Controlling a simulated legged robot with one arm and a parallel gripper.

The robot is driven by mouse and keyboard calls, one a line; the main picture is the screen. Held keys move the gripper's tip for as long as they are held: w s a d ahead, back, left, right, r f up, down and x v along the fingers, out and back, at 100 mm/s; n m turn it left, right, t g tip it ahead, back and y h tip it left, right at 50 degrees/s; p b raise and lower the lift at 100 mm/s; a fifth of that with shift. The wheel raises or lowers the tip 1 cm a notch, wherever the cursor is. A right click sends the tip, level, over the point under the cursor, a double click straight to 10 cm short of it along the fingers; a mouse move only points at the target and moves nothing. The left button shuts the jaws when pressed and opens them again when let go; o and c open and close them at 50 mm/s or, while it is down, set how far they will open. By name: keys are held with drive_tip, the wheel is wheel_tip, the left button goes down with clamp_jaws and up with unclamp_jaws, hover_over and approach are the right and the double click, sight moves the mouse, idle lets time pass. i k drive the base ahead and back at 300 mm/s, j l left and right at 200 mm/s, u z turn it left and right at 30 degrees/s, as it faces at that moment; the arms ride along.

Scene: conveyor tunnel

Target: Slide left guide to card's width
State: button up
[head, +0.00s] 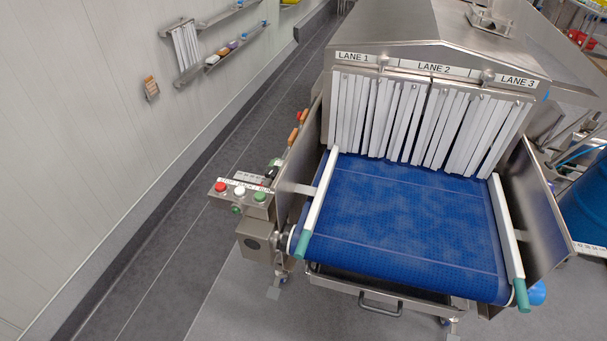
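The left guide (318,202) is a white rail with a teal front end, running along the left edge of the blue conveyor belt (410,220). A metal bracket joins it to the left side. The matching right guide (507,238) lies along the belt's right edge. The belt between them is bare, with thin pale lines. My gripper is not in view.
White strip curtains (420,120) hang at the tunnel mouth under labels LANE 1, LANE 2 and LANE 3. A button box (242,192) sticks out at the left. Metal side plates flank the belt. A drawer-like tray (390,292) is below. Grey floor (170,240) is clear at left.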

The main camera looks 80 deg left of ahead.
sight(319, 193)
drive_tip(key=u, duration=2.75)
drive_tip(key=k+j, duration=0.05)
drive_tip(key=j, duration=0.05)
